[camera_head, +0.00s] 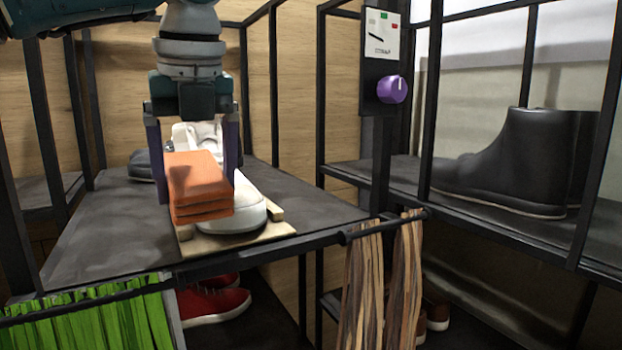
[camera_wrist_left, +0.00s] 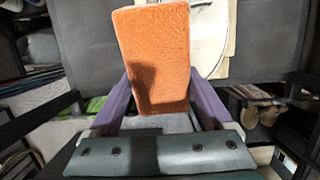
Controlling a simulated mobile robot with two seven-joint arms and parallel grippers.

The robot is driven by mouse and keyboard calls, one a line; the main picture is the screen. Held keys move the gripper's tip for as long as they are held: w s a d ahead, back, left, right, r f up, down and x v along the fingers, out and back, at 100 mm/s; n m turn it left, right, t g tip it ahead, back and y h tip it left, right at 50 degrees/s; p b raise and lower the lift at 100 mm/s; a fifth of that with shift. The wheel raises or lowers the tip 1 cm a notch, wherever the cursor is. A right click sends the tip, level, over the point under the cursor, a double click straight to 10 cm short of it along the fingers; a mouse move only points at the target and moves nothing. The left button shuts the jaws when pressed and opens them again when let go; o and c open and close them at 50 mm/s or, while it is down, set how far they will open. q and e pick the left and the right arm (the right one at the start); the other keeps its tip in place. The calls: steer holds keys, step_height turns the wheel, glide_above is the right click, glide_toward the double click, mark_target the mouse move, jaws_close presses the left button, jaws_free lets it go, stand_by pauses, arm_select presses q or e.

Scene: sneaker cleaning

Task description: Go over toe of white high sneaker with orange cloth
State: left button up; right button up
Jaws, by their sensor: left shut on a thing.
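The orange cloth (camera_head: 198,186) is a folded, thick block held between the two purple fingers of my left gripper (camera_head: 195,160). It also shows in the left wrist view (camera_wrist_left: 155,55), between the fingers (camera_wrist_left: 163,100). The white high sneaker (camera_head: 240,214) stands on a light wooden board on the shelf, its rounded toe facing the front edge. The cloth is in front of and over part of the sneaker and hides its middle. I cannot tell whether cloth and shoe touch. Part of the sneaker shows at the top of the left wrist view (camera_wrist_left: 208,40). My right gripper is not in view.
The wooden board (camera_head: 275,231) lies near the dark shelf's (camera_head: 95,225) front edge. A dark shoe (camera_head: 141,165) is behind on the left. Black boots (camera_head: 515,165) stand on the right shelf. Brown striped laces (camera_head: 363,285) hang from a rail. A red shoe (camera_head: 215,304) is below.

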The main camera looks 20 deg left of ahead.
arm_select(q)
steer(key=shift+s+a, duration=0.1)
steer(key=shift+s, duration=0.05)
steer(key=shift+r, duration=0.15)
steer(key=p+v, duration=0.3)
steer(key=v, duration=0.2)
steer(key=shift+r, duration=0.35)
steer(key=shift+p+v, duration=0.85)
steer(key=shift+v, duration=0.75)
steer(key=shift+f, duration=0.1)
steer(key=shift+f, duration=0.1)
